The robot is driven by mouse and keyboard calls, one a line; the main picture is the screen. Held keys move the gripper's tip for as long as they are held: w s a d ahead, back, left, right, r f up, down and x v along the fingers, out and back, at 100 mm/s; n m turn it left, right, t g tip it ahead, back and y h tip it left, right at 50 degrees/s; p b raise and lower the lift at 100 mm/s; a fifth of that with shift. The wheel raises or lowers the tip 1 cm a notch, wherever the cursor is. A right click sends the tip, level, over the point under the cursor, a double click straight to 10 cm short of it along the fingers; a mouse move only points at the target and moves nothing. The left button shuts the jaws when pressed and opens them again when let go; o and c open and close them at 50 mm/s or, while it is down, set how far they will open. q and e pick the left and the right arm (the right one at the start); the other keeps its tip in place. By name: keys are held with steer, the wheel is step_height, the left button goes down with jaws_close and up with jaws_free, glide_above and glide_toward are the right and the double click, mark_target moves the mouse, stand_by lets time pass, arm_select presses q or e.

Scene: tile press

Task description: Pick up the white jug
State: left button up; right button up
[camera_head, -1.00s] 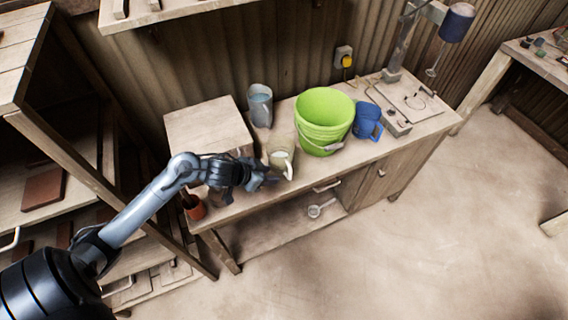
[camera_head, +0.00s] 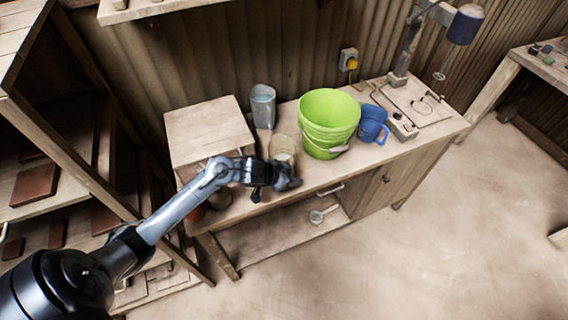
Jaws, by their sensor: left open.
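The white jug (camera_head: 283,146) stands on the workbench, left of the green bucket (camera_head: 328,120). It looks pale and see-through, with whitish contents. Its lower front and its handle are hidden behind my left gripper (camera_head: 290,184). My left gripper is open, at the near side of the jug by the bench's front edge. I cannot tell whether the fingers touch the jug or are around its handle. My right gripper is not in view.
A grey-blue jug (camera_head: 263,107) stands behind the white jug. A blue jug (camera_head: 371,124) is right of the bucket. A wooden box (camera_head: 205,130) is at the left end of the bench (camera_head: 425,138).

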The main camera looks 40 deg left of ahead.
arm_select(q)
steer(key=shift+w+f, duration=0.25)
jaws_close()
steer(key=shift+r, duration=0.2)
stand_by(0.5)
